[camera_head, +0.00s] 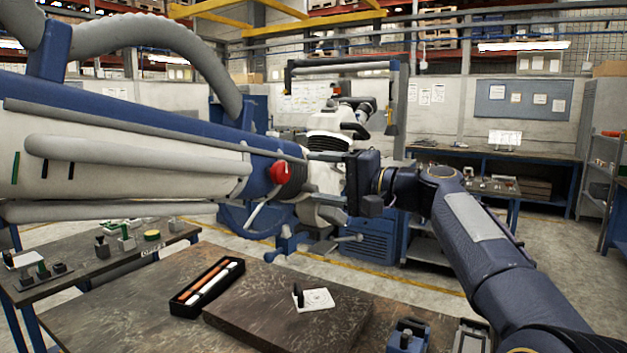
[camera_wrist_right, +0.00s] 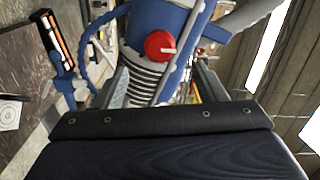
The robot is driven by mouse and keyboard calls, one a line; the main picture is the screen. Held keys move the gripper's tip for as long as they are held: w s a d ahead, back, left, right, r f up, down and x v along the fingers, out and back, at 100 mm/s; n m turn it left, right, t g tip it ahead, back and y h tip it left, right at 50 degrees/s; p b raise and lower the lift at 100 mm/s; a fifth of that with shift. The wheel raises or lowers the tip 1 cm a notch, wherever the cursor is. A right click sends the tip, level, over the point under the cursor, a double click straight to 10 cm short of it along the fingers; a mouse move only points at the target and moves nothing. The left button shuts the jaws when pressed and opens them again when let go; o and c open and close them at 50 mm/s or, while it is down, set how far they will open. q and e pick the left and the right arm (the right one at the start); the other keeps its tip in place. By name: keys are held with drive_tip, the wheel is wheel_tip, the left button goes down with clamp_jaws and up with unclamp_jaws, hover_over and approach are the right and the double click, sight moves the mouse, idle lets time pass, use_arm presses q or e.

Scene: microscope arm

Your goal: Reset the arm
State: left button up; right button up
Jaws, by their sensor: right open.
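A large white and blue arm (camera_head: 130,165), with grey tubes along it, reaches in from the left in the head view. A round red knob (camera_head: 289,172) sits near its right end; it also shows in the right wrist view (camera_wrist_right: 158,45). Next to the knob in the wrist view is a white ribbed section (camera_wrist_right: 148,84). My right gripper (camera_head: 312,178) comes from the right, close beside the knob. Its jaws are open, one finger showing on each side of the ribbed section; I cannot tell whether they touch it. My left gripper is out of view.
Below is a workbench with a dark plate (camera_head: 270,320), a black tray (camera_head: 207,286) of orange and white sticks, and a white square card (camera_head: 315,300). A side table (camera_head: 85,262) at left holds small parts. A white and blue machine (camera_head: 330,125) stands behind.

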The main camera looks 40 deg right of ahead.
idle(0.4)
drive_tip(key=s+a+f+n+g, duration=0.4)
drive_tip(key=s+a+f+g, duration=0.15)
drive_tip(key=a+f, duration=0.65)
drive_tip(key=s+a+f+n+g, duration=0.35)
drive_tip(key=s+a+f, duration=0.25)
drive_tip(key=a+f, duration=0.6)
drive_tip(key=s+f+n+g, duration=0.1)
drive_tip(key=s+f, duration=0.2)
drive_tip(key=f, duration=0.3)
drive_tip(key=s+a+f+n+g+h, duration=0.1)
drive_tip(key=s+f+n, duration=0.1)
drive_tip(key=s+f, duration=0.2)
wheel_tip(320, 180, down, 3)
drive_tip(key=shift+s+a+g, duration=0.15)
drive_tip(key=shift+s+g, duration=0.15)
drive_tip(key=shift+n, duration=0.25)
